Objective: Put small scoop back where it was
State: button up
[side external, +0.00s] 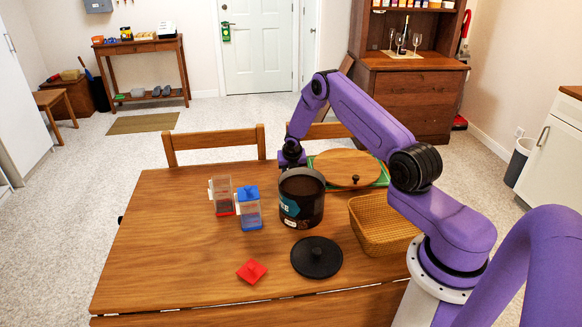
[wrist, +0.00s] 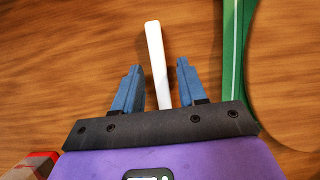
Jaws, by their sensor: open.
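A white, narrow handle-like piece (wrist: 155,62) is in the wrist view, over the wood table, between the two blue fingers of my open gripper (wrist: 158,67). It looks like a scoop handle; its lower end is hidden behind my gripper, so I see no bowl. I cannot tell whether the fingers touch it. In the side view my gripper (side external: 291,156) is low at the table's far side, behind a dark open canister (side external: 302,205). A clear container with a red base (side external: 222,196) stands without a lid.
A red lid (side external: 251,271) and a round black lid (side external: 316,257) lie at the table's front. A wicker basket (side external: 380,225) is at the right. A round wooden board with a knob (side external: 347,168) lies on a green tray (wrist: 233,60). The table's left side is clear.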

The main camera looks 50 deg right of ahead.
jog(key=v, duration=1.1)
jog(key=s+a+r+m+y, duration=0.1)
jog(key=a+r+m, duration=0.1)
jog(key=a+r, duration=0.35)
jog(key=s+a+r+m, duration=0.1)
jog(key=a+r+m, duration=0.15)
jog(key=a, duration=0.65)
jog(key=s+a+r+m+y, duration=0.1)
jog(key=s+a+r+m, duration=0.4)
jog(key=s+a, duration=0.6)
jog(key=s+a+r+m+g+y, duration=0.1)
jog(key=s+a+r+m, duration=0.1)
jog(key=s, duration=1.1)
jog(key=s+a+r+m+g, duration=0.2)
jog(key=s+r+m, duration=0.1)
jog(key=s, duration=1)
jog(key=shift+a+y, duration=0.2)
jog(key=shift+y, duration=0.2)
